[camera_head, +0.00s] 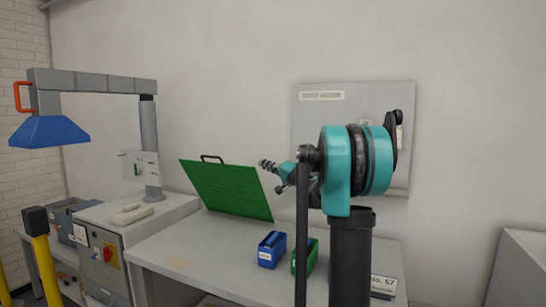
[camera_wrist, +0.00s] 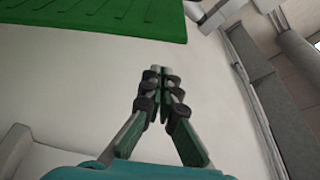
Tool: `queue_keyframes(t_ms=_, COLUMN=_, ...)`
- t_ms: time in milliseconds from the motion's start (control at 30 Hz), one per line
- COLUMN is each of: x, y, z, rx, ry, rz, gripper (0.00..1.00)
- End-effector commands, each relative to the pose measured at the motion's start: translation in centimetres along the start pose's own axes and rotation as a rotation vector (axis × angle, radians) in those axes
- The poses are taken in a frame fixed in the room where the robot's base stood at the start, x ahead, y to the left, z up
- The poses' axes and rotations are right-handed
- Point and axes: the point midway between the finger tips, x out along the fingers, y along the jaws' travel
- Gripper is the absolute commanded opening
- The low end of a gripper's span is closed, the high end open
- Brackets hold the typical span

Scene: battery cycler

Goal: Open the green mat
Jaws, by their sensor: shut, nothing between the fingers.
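The green mat (camera_head: 225,190) is a ribbed green panel at the back of the white table, raised at a steep tilt. A black handle (camera_head: 212,158) sits on its upper edge. In the wrist view the mat (camera_wrist: 95,18) fills the upper left, beyond the fingertips. My gripper (camera_wrist: 155,72) is shut and empty, its fingertips together over a pale surface and apart from the mat. In the head view my gripper (camera_head: 268,165) shows small, just right of the mat's upper right corner, partly hidden by my arm.
A blue bin (camera_head: 271,250) and a green bin (camera_head: 311,256) stand on the table (camera_head: 180,248) right of the mat. To the left are a grey cabinet (camera_head: 104,262) and a post with a blue hood (camera_head: 50,132). A grey wall panel (camera_head: 310,115) is behind my arm.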

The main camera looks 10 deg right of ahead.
Motion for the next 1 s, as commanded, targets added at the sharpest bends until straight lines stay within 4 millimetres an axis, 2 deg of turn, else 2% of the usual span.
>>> queue_keyframes(t_ms=33, x=-0.6, y=0.0, z=1.9, rx=-0.040, ry=-0.002, rz=-0.016, gripper=0.00)
queue_keyframes(t_ms=200, x=-2.4, y=0.6, z=7.1, rx=-0.186, ry=-0.002, rz=-0.067, gripper=0.00)
queue_keyframes(t_ms=500, x=-4.8, y=2.8, z=13.9, rx=-0.385, ry=-0.002, rz=-0.136, gripper=0.00)
queue_keyframes(t_ms=700, x=-5.8, y=4.2, z=16.6, rx=-0.419, ry=0.000, rz=-0.147, gripper=0.00)
queue_keyframes(t_ms=1000, x=-6.4, y=5.3, z=18.5, rx=-0.417, ry=0.000, rz=-0.146, gripper=0.00)
